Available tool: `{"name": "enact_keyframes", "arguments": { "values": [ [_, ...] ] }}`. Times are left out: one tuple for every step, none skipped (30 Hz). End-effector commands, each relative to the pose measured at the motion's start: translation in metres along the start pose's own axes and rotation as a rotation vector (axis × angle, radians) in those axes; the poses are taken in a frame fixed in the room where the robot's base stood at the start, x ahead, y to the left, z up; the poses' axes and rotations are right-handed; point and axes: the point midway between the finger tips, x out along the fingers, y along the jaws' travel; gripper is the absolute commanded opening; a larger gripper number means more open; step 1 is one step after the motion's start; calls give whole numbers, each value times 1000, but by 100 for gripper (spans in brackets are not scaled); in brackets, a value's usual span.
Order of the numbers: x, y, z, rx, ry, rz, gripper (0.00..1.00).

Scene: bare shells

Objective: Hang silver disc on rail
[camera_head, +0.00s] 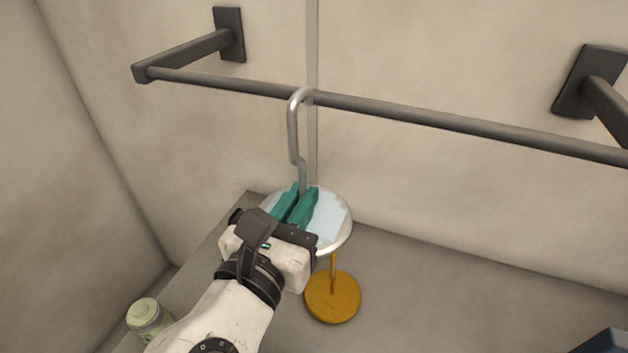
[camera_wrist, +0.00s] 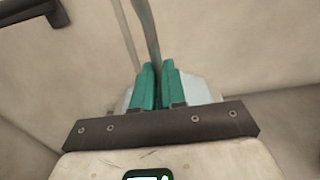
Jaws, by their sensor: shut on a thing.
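The silver disc (camera_head: 334,218) is a round pale plate with a long rod that ends in a hook at the top. My gripper (camera_head: 303,193) has its teal fingers shut on the rod just above the plate; the fingers hide part of the disc. In the wrist view the rod rises between the fingers, and the disc (camera_wrist: 197,91) shows behind them. The dark rail (camera_head: 420,116) runs along the wall. In the head view the hook's bend overlaps the rail; I cannot tell whether it sits over the rail or in front of it.
An orange round piece with an upright stem (camera_head: 333,299) stands on the grey surface below the disc. A pale green can (camera_head: 147,317) is at lower left. Wall brackets (camera_head: 229,36) hold the rail. A dark object (camera_head: 604,342) shows at the lower right corner.

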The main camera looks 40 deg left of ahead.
Motion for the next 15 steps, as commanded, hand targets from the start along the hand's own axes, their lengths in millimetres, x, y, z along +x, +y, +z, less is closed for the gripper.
{"name": "enact_keyframes", "arguments": {
  "values": [
    [1,0,0,0,-1,-1,0],
    [2,0,0,0,-1,-1,0],
    [3,0,-1,-1,-1,-2,0],
    [5,0,-1,-1,-1,-2,0],
    [7,0,-1,0,-2,-2,0],
    [9,0,-1,0,-2,-2,0],
    [11,0,-1,1,-2,-2,0],
    [14,0,-2,1,-1,-3,0],
    [17,0,-2,1,0,-3,0],
    [19,0,-2,1,0,-2,0],
    [21,0,-2,0,-1,-2,0],
    [24,0,-2,1,-2,-2,0],
    [26,0,-2,1,-2,-2,0],
    [28,0,-2,1,-2,-2,0],
    [31,0,-2,1,-2,-2,0]
  ]
}}
